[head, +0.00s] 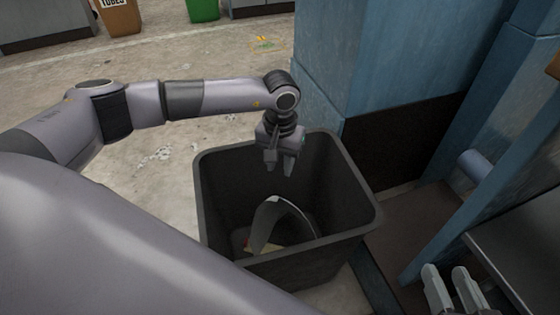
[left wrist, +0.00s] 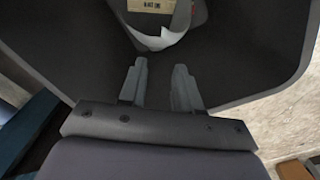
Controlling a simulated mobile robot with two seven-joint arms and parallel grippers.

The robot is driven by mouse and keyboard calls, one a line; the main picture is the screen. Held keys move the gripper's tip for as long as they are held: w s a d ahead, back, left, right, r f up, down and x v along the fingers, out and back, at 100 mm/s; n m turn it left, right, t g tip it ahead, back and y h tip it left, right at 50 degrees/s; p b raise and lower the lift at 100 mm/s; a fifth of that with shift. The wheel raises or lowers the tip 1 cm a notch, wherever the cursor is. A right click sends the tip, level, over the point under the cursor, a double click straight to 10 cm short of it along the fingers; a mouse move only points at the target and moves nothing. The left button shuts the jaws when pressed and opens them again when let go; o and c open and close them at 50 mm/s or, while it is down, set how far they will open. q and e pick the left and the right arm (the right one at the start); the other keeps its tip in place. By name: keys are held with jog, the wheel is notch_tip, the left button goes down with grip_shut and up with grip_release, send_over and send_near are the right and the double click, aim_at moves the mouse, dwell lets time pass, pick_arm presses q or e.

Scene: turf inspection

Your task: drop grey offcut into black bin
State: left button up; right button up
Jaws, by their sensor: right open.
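The black bin (head: 358,190) stands open on the floor in the middle of the head view. The grey offcut (head: 268,217), a curved strip, is inside the bin, below and apart from my left gripper. My left gripper (head: 280,168) points down over the bin opening, its fingers apart with nothing between them. In the left wrist view the offcut (left wrist: 165,42) shows beyond the open fingers (left wrist: 160,85), within the bin walls (left wrist: 235,60). My right gripper (head: 452,280) is open and empty at the lower right of the head view.
A tan card with printed letters (left wrist: 152,6) lies in the bin beside the offcut. A blue column (head: 390,60) stands close behind the bin, with blue framing (head: 480,150) to the right. The concrete floor (head: 200,60) at the back left is mostly clear.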

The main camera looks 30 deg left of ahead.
pick_arm(q)
jog(key=o, duration=1.3)
jog(key=shift+c, duration=0.2)
jog(key=shift+r, duration=0.1)
notch_tip(320, 180, up, 5)
jog(key=p, duration=0.3)
jog(key=shift+r+p, duration=0.15)
jog(key=shift+p, duration=0.25)
pick_arm(e)
notch_tip(320, 180, up, 4)
jog(key=shift+f, duration=0.15)
pick_arm(q)
notch_tip(320, 180, up, 7)
jog(key=p, duration=0.2)
pick_arm(e)
jog(key=f, duration=0.1)
jog(key=a+f+g, duration=0.1)
jog(key=f+m, duration=0.1)
jog(key=shift+w+a+f+g, duration=0.2)
jog(key=shift+a+g, duration=0.1)
jog(key=shift+g, duration=0.1)
pick_arm(q)
jog(key=shift+r, duration=0.1)
